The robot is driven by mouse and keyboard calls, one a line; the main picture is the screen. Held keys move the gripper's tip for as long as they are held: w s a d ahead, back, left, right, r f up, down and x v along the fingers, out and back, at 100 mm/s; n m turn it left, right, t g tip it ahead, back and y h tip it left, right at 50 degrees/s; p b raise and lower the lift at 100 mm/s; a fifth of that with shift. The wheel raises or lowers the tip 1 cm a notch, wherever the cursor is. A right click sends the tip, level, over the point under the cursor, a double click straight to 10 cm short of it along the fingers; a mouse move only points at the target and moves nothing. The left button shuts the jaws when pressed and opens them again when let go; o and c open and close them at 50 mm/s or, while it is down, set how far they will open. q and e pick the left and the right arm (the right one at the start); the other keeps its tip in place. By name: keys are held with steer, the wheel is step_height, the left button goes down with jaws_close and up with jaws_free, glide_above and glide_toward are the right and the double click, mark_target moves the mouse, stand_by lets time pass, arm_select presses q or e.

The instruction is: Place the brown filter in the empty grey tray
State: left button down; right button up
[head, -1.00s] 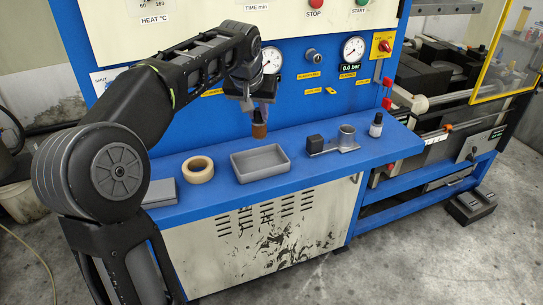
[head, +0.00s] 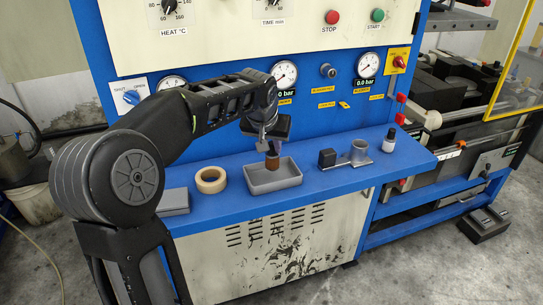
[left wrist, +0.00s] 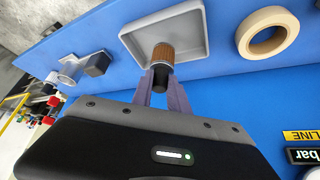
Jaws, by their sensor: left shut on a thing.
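The brown filter (head: 272,161) is a small ribbed cylinder with a dark top. My left gripper (head: 270,146) is shut on its dark top and holds it upright, low over the grey tray. The filter also shows in the left wrist view (left wrist: 163,54), between the two fingers (left wrist: 161,84). The grey tray (head: 276,187) is a shallow open rectangle on the blue bench, and nothing else shows in it. I cannot tell whether the filter touches the tray floor. My right gripper is not in view.
A tan tape roll (head: 211,180) lies left of the tray, with a grey block (head: 173,202) further left. Right of the tray stand a bracket with a black cube (head: 327,158) and metal cup (head: 359,152), and a small white bottle (head: 389,142). The press panel rises behind.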

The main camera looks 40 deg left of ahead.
mark_target(271, 156)
arm_select(q)
step_height(271, 156, down, 4)
steer(key=shift+r+p, duration=0.25)
steer(key=shift+p, duration=0.1)
steer(key=shift+f, duration=0.1)
steer(key=shift+f, duration=0.1)
steer(key=c, duration=1.7)
jaws_free()
steer(key=shift+f, duration=0.1)
steer(key=shift+c, duration=0.2)
steer(key=o, duration=0.5)
steer(key=shift+c, duration=0.2)
steer(key=shift+r, duration=0.2)
